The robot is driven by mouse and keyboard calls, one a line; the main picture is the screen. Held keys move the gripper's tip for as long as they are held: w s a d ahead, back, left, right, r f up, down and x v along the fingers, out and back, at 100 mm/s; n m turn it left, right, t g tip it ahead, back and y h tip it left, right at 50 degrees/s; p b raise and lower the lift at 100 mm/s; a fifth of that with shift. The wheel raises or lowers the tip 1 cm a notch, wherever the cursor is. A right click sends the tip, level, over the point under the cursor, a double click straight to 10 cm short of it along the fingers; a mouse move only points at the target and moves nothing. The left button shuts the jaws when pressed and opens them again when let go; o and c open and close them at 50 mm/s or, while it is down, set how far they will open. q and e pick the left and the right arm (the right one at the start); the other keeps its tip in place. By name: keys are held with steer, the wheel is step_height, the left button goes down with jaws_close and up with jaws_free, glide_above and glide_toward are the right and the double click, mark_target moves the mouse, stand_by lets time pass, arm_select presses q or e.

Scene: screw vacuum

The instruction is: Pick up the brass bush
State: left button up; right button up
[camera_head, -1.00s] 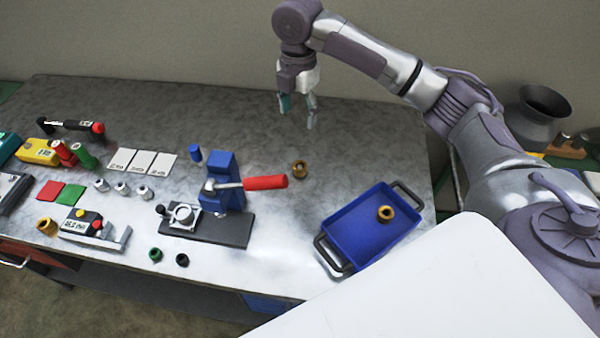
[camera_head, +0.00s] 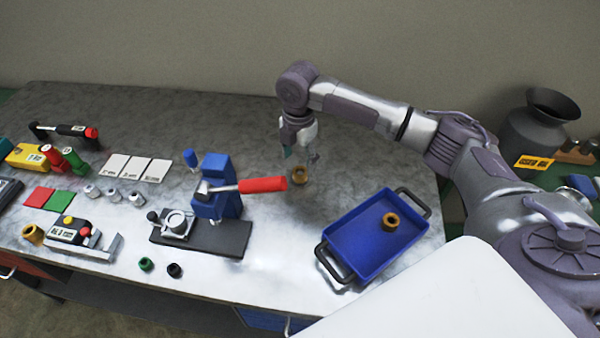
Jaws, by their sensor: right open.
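One brass bush (camera_head: 300,175) stands on the bench between the red-handled press and the blue tray. Another brass bush (camera_head: 390,222) lies in the blue tray (camera_head: 336,238), and a similar brass ring (camera_head: 33,234) is at the bench's left front. My right gripper (camera_head: 300,158) is open and empty, pointing down just above and behind the middle bush in the picture. Its fingers are small here, and I cannot tell the exact gap to the bush. My left gripper is not in view.
The blue press (camera_head: 214,183) with its red handle (camera_head: 263,184) reaches close to the left of the middle bush. White cards (camera_head: 134,167), metal bushes, a gauge and coloured pieces fill the left side. The bench behind the gripper is clear.

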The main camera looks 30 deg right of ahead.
mark_target(300, 172)
steer(key=shift+d+f+p, duration=0.15)
steer(key=shift+f+p, duration=0.55)
steer(key=shift+f, duration=2.05)
steer(key=shift+r, duration=0.1)
jaws_close()
